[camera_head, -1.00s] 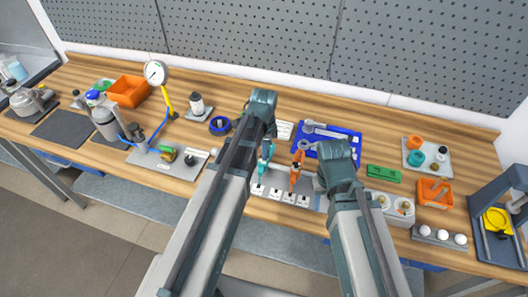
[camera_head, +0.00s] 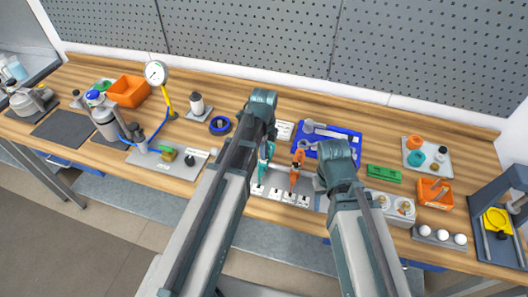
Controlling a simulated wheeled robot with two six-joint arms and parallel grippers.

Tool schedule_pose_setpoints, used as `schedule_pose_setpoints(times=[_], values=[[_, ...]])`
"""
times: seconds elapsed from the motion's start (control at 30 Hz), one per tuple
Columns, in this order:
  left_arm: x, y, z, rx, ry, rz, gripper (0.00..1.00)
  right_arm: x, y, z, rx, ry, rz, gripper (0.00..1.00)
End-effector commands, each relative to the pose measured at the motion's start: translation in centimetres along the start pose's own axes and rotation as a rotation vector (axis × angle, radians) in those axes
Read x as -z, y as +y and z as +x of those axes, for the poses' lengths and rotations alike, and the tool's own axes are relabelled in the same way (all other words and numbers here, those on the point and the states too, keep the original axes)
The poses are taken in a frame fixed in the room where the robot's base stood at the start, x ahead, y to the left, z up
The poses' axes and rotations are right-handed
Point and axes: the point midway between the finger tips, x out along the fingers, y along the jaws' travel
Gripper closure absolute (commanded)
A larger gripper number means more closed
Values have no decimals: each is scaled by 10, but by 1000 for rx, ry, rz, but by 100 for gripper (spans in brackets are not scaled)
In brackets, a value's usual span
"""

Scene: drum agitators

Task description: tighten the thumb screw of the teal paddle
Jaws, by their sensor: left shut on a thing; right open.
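The teal paddle (camera_head: 263,170) stands at the grey rack (camera_head: 270,182) on the front part of the bench. My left gripper (camera_head: 270,142) is shut at the upper end of the teal paddle. My arm covers part of this spot, so the thumb screw and the exact grip cannot be made out. An orange paddle (camera_head: 296,168) stands to the right of the teal one at the same rack. My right gripper (camera_head: 318,181) is open and empty, right of the orange paddle, and partly hidden by its own arm.
A blue tray (camera_head: 350,143) with grey tools lies behind my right arm. A green block (camera_head: 384,174) and a white-cupped holder (camera_head: 392,207) are to the right. A blue ring (camera_head: 219,125) and a dial gauge (camera_head: 156,73) are to the left.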

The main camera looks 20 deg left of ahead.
Motion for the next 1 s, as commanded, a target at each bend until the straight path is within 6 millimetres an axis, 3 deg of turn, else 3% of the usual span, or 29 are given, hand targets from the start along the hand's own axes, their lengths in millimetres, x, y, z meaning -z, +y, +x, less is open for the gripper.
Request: schedule_pose_setpoints(times=[0.3, 0.5, 1.0], values=[[-1, -2, -1, 5, -1, 1, 100, 0, 0, -1, 0, 0, 0, 50], [0, -2, -1, 3, -1, 0, 62, 0, 0, -1, 0, 0, 0, 50], [0, -1, -8, 1, 0, 0, 62, 0, 1, -8, 0, 0, 1, 50]])
